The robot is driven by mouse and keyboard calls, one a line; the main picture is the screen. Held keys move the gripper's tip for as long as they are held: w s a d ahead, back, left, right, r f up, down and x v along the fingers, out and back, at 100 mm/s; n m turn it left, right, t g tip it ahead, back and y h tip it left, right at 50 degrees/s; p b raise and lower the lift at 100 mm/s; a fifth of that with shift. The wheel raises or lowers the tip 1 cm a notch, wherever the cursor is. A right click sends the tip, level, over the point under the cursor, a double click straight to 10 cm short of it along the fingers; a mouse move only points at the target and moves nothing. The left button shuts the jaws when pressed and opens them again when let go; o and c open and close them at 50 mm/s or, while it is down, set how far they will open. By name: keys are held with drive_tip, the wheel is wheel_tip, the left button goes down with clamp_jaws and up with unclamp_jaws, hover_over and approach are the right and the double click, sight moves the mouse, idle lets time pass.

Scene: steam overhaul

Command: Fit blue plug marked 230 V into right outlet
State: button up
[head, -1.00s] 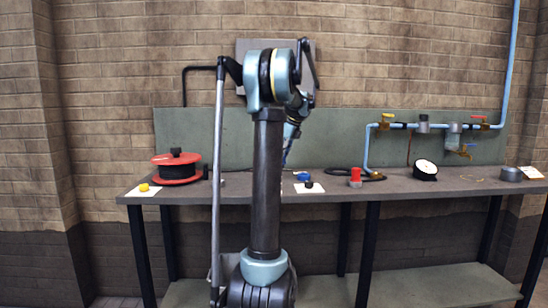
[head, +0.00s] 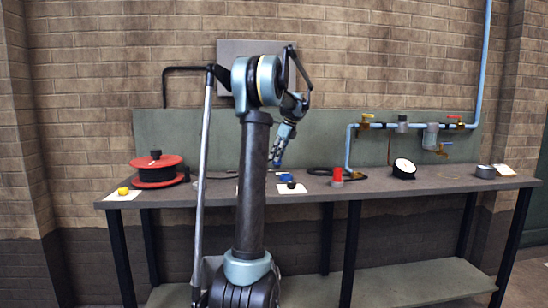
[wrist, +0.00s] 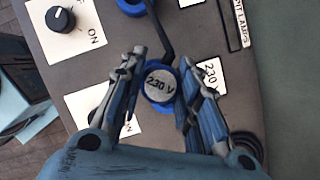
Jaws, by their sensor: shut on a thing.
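The round plug marked 230 V (wrist: 160,84), with a grey face and blue rim, sits between the fingertips of my gripper (wrist: 158,92) in the wrist view. My gripper is shut on it. A dark cable (wrist: 166,42) runs from the plug toward the top of that view. In the head view my gripper (head: 276,161) points down over the bench, and the plug there cannot be told apart from the blue fingers. A blue round part (wrist: 131,6) is cut off at the wrist view's top edge; I cannot tell whether it is an outlet. The right outlet cannot be identified.
A black knob on an ON/OFF card (wrist: 61,19) is at the wrist view's upper left. A 230 V label (wrist: 211,74) lies right of my gripper. On the bench (head: 225,190) stand a red cable reel (head: 157,173), a red-topped part (head: 337,174) and a gauge (head: 403,168).

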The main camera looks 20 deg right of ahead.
drive_tip(key=d, duration=0.4)
drive_tip(key=shift+s+d, duration=0.25)
drive_tip(key=shift+d, duration=0.15)
drive_tip(key=shift+f, duration=2.9)
drive_tip(key=o, duration=1.2)
drive_tip(key=shift+o, duration=0.2)
